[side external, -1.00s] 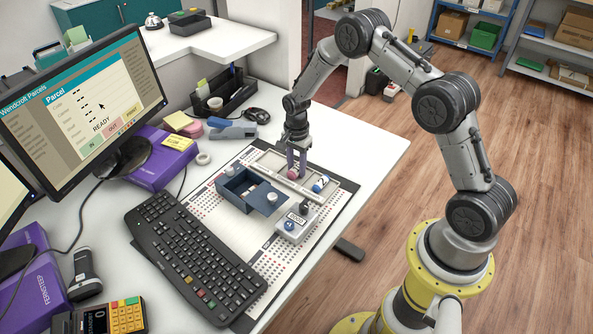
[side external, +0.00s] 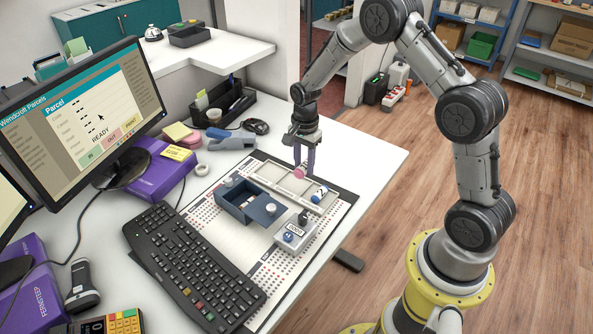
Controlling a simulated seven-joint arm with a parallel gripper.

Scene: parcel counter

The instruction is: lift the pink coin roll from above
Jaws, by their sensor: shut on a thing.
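The pink coin roll (side external: 299,171) is between the fingers of my gripper (side external: 304,166), which is shut on it. My gripper points down over the light shallow tray (side external: 267,170). The roll appears a little above the tray, but its underside is small and partly hidden by the fingers. A blue-and-white coin roll (side external: 320,194) lies at the tray's right part, apart from my gripper.
A dark blue box with an open drawer (side external: 236,204) and a grey counter device (side external: 294,235) stand near the tray. A keyboard (side external: 185,262) lies to the left. A black desk organizer (side external: 223,108) stands behind. The desk's right side is clear.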

